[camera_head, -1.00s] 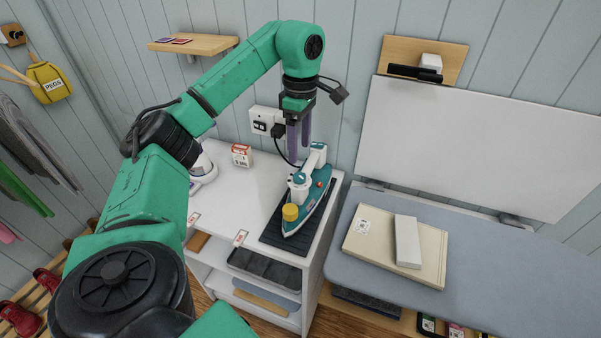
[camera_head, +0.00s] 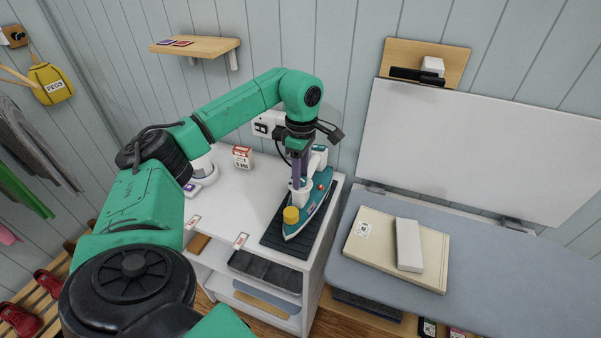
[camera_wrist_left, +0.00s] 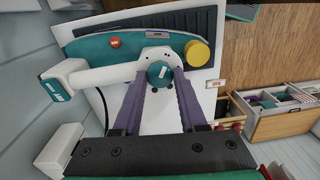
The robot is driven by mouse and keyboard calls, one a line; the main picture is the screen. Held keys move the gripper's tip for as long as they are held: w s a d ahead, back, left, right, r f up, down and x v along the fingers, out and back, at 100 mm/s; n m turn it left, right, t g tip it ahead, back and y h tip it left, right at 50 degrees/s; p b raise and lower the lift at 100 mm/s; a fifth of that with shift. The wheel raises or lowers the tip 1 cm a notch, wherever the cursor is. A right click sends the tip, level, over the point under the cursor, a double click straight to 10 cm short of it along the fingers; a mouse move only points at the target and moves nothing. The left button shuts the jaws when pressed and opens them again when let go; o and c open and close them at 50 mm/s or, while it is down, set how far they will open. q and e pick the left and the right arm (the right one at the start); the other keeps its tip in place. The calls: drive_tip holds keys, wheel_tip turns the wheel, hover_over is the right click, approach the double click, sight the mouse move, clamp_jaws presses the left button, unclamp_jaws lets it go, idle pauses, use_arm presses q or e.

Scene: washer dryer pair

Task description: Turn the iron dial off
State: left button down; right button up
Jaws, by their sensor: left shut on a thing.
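The teal and white iron (camera_head: 318,203) lies on a dark ribbed mat (camera_head: 273,239) on the white cabinet top. It has a yellow cap (camera_head: 291,215) and a red button, which also shows in the left wrist view. My left gripper (camera_head: 299,184) points down at the iron behind the yellow cap. In the left wrist view, the round teal dial (camera_wrist_left: 160,73) with a pale mark sits between the purple fingertips of my left gripper (camera_wrist_left: 162,80), which are shut on it. The dial is hidden in the head view. My right gripper is not in view.
A small red and white box (camera_head: 242,157) stands on the cabinet top behind the arm. A wall socket (camera_head: 262,127) is behind the iron.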

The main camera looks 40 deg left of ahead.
use_arm(q)
drive_tip(key=shift+n, duration=0.3)
drive_tip(key=n+p, duration=0.1)
drive_tip(key=n, duration=0.4)
drive_tip(key=shift+r, duration=0.1)
drive_tip(key=n+p, duration=0.1)
drive_tip(key=n, duration=0.5)
drive_tip(key=shift+n, duration=0.3)
drive_tip(key=n, duration=0.6)
drive_tip(key=shift+t, duration=0.3)
drive_tip(key=n, duration=0.5)
drive_tip(key=shift+n+p, duration=0.3)
drive_tip(key=shift+n, duration=0.1)
drive_tip(key=shift+c, duration=2.2)
unclamp_jaws()
drive_tip(key=shift+s, duration=0.1)
